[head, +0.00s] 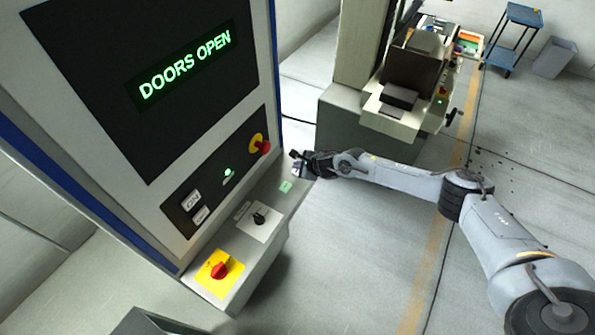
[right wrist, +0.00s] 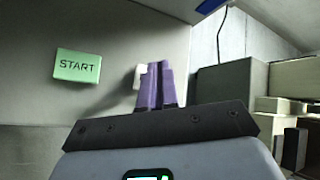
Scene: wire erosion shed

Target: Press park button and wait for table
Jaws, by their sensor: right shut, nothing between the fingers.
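A control cabinet (head: 165,200) stands at left, its dark screen (head: 150,80) showing "DOORS OPEN" in green. My right gripper (head: 297,163) is at the cabinet's right side, above the sloped lower panel. In the right wrist view its purple fingers (right wrist: 158,82) are together and empty. A small pale button (right wrist: 138,74) is partly hidden behind the fingertips; its label is not visible, and I cannot tell whether they touch it. A green START button (right wrist: 77,65) is left of the fingers; it also shows in the head view (head: 286,186). No readable "park" label shows. My left gripper is out of view.
A red emergency stop (head: 262,145), a black rotary switch (head: 260,218) and a red rotary switch on yellow (head: 221,268) stick out from the cabinet. A machine (head: 400,95) stands behind, with a blue cart (head: 515,35) and grey bin (head: 555,57) farther back. Open floor lies right.

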